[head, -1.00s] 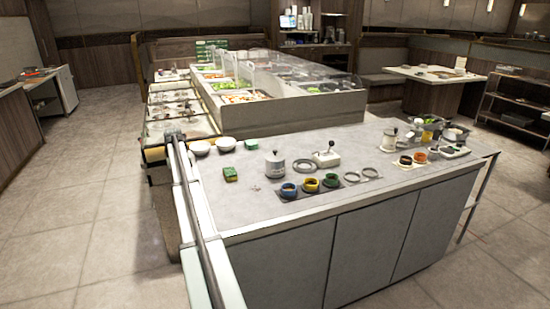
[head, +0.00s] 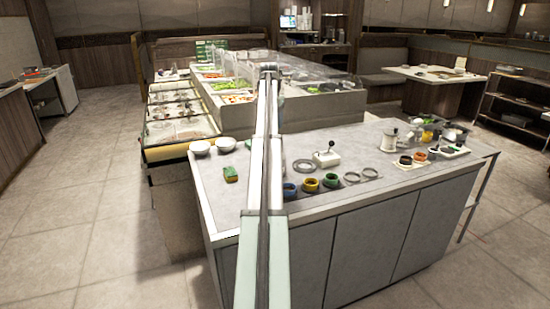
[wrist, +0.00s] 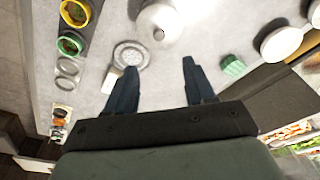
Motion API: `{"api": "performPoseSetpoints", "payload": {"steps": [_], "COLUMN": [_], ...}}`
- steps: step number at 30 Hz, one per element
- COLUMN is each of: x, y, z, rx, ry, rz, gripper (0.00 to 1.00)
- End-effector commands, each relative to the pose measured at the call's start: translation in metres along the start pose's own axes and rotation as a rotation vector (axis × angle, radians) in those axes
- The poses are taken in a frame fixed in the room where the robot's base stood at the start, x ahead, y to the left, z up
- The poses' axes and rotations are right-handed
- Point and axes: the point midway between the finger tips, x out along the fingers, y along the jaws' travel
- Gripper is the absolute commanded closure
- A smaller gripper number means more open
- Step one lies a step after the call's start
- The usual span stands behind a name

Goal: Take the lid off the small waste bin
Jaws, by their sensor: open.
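The small waste bin (wrist: 172,12) shows in the wrist view at the top centre, seen from above, with its pale round lid and a dark knob (wrist: 158,34) on the lid. The lid is on the bin. My gripper (wrist: 160,64) is open and empty, its two dark fingers pointing toward the bin, with the knob beyond the fingertips and roughly between their lines. The fingers do not appear to touch it. In the head view my arm covers the bin and my gripper cannot be made out.
Coloured cups (head: 310,184) line the front. A green sponge-like block (head: 230,174) and white bowls (head: 200,147) are at left. Bare counter lies between them.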

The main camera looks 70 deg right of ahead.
Motion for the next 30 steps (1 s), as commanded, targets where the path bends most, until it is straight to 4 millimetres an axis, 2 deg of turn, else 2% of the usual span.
{"api": "performPoseSetpoints", "payload": {"steps": [5,15,23,30], "x": [0.020,0.075,0.088,0.116], "y": [0.000,-0.001,-0.001,0.002], "z": [0.001,0.001,0.001,0.002], "rx": [-0.001,-0.003,-0.003,-0.003], "ry": [-0.003,-0.002,0.000,-0.002], "rz": [0.001,0.000,0.000,0.000], "gripper": [0.46,0.46,0.46,0.46]}}
